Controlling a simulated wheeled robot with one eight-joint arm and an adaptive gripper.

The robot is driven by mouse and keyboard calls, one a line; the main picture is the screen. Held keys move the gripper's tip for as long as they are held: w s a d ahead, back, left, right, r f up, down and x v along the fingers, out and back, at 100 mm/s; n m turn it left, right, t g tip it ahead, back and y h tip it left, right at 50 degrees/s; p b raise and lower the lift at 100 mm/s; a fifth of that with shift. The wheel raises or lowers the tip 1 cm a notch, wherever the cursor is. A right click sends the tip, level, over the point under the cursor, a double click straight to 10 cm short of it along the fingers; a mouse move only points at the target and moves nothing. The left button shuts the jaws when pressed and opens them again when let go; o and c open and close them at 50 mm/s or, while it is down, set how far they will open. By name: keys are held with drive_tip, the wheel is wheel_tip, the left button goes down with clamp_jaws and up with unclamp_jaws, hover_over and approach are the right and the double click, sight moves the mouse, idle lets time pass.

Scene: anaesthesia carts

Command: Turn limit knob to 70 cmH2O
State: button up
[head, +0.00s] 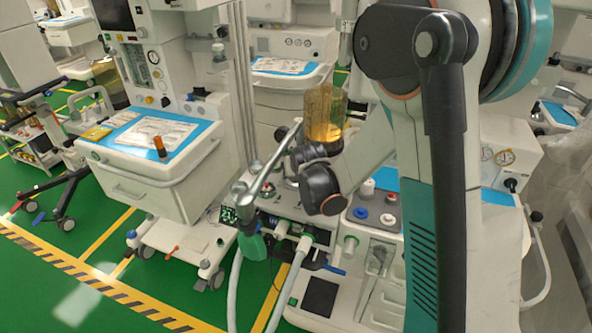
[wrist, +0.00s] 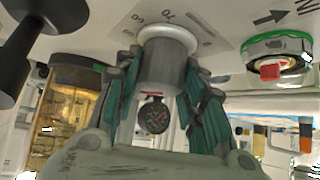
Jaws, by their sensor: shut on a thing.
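The limit knob (wrist: 166,72) is a grey cylinder with a pale round collar, seen from below in the wrist view. My gripper (wrist: 160,62) has its teal fingers on both sides of the knob and is shut on it. A printed scale (wrist: 190,22) lies beside the collar, with "70" legible near its edge and another number to the left. In the head view, the dark end of my arm (head: 320,185) reaches down to the machine, and the knob and fingers cannot be made out there.
A green-ringed port with a red centre (wrist: 272,68) sits right of the knob. An amber canister (wrist: 62,115) and a black rod (wrist: 35,45) are at left. In the head view, a metal bar (head: 272,160) and hoses (head: 235,290) stand close to my arm.

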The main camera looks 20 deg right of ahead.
drive_tip(key=o, duration=1.1)
drive_tip(key=shift+v, duration=6)
